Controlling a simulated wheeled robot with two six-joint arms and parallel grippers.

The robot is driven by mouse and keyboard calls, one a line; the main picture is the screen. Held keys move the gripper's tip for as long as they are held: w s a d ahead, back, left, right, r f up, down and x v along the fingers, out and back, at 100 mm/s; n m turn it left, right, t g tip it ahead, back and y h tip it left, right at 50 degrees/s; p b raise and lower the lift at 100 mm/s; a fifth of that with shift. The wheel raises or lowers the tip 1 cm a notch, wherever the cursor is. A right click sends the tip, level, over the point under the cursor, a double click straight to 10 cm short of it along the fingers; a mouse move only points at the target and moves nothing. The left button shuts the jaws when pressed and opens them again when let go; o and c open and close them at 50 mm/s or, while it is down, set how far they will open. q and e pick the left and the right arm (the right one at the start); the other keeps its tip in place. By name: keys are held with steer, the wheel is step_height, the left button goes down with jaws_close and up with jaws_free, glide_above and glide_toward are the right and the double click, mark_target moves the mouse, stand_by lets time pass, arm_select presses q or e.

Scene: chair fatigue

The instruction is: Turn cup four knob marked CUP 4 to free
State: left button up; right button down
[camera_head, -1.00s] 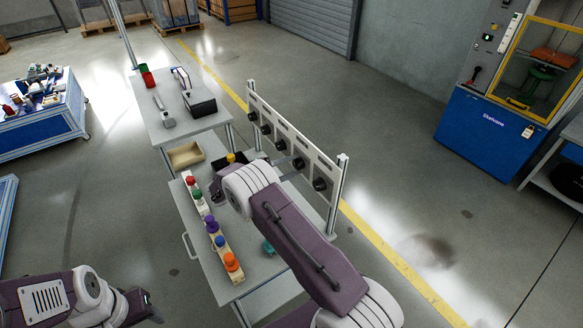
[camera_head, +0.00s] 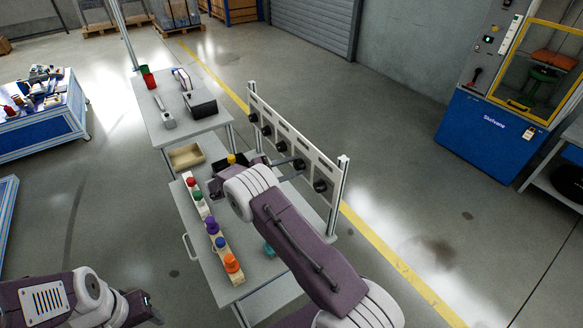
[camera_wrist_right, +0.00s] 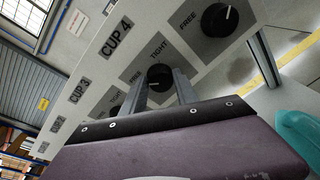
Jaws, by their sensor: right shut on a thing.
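The panel (camera_head: 291,142) carries a row of black knobs and stands along the right edge of the near table. In the right wrist view the CUP 4 label (camera_wrist_right: 117,38) is above a black knob (camera_wrist_right: 159,78) with FREE and TIGHT marked around it. The knob's white mark is near its upper side, towards TIGHT. My right gripper (camera_wrist_right: 160,88) is shut on this knob, one finger on each side. In the head view the gripped knob (camera_head: 299,164) is the fourth from the far end. My left gripper (camera_head: 150,308) is at the bottom left, away from the panel; its jaws are unclear.
A neighbouring knob (camera_wrist_right: 219,19) is close on the right. A teal object (camera_wrist_right: 298,135) is low on the right.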

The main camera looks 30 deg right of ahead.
steer(key=c, duration=0.9)
jaws_free()
steer(key=shift+c, duration=0.2)
steer(key=a+r+b, duration=0.1)
steer(key=a, duration=0.8)
steer(key=shift+s+r, duration=0.15)
steer(key=shift+s, duration=0.25)
steer(key=shift+d, duration=0.15)
